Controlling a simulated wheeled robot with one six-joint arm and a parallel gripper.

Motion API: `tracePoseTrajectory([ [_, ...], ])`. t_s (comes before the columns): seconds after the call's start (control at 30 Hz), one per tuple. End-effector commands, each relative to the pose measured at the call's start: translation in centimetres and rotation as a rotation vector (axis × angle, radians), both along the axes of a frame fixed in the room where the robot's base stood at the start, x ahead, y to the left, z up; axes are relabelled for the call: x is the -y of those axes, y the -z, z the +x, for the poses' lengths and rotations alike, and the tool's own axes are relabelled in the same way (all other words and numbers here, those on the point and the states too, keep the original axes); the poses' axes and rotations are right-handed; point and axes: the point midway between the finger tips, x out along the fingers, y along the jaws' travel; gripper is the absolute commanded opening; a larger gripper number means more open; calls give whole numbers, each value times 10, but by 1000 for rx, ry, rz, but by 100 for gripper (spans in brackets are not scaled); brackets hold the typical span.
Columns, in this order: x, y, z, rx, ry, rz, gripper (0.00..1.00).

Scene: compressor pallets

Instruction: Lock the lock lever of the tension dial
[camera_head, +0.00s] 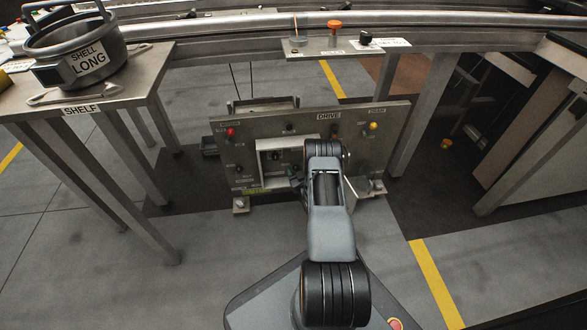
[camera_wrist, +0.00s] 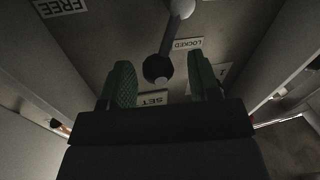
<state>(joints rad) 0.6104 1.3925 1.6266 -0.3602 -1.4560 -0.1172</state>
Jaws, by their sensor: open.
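In the wrist view, the lock lever (camera_wrist: 171,38) is a grey rod with a pale ball at its upper end and a dark hub (camera_wrist: 157,68) at its lower end. The rod runs up and slightly right, passing left of an upside-down LOCKED label (camera_wrist: 187,44). A FREE label (camera_wrist: 60,6) is at upper left and a SET label (camera_wrist: 155,98) is below the hub. My gripper (camera_wrist: 161,76) is open, its green fingers on either side of the hub in the picture; contact cannot be told. I cannot make out the tension dial itself.
In the head view, the DRIVE panel (camera_head: 225,150) has a pale-framed recess (camera_head: 262,170), a red knob (camera_head: 230,132) and a yellow knob (camera_head: 373,126). A shelf (camera_head: 140,85) with a SHELL LONG pot (camera_head: 75,55) stands left. Pale walls flank my gripper in the wrist view.

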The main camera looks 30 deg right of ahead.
Motion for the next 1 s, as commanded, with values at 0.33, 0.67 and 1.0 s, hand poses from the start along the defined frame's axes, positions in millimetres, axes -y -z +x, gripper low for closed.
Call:
tracePoseTrajectory([
  [0.33, 4, 0, 0, 0, 6, 0, 56],
  [0.67, 3, 0, 1, 0, 3, 0, 29],
  [1.0, 2, 0, 1, -2, 2, -1, 0],
])
